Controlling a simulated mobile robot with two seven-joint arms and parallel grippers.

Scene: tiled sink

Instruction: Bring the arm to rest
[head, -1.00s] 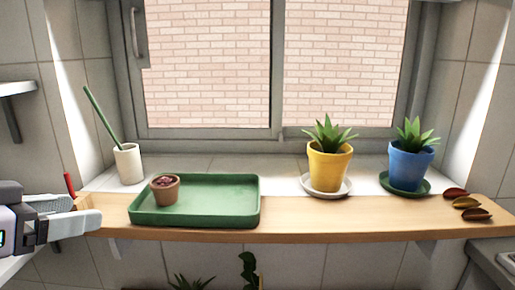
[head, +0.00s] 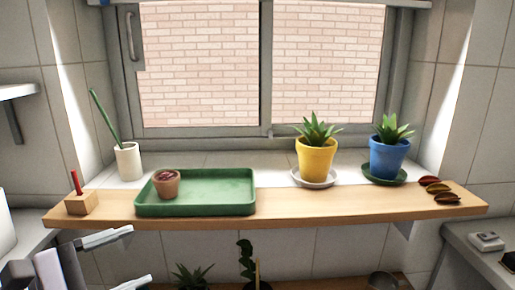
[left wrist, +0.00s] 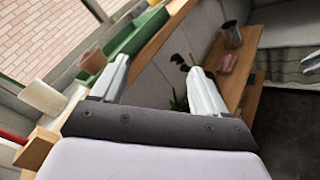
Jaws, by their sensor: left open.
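My left gripper (head: 120,260) is at the lower left of the head view, below the front edge of the wooden shelf (head: 300,212). Its two fingers are spread apart with nothing between them. In the left wrist view the open fingers (left wrist: 160,88) also show empty, with the shelf's edge passing beyond them.
A wooden block with a red stick (head: 81,203) stands at the shelf's left end, close above my gripper. A green tray (head: 225,207) holds a small brown pot (head: 166,186). Yellow (head: 316,160) and blue (head: 388,158) plant pots stand to the right. A lower shelf has plants (head: 193,275).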

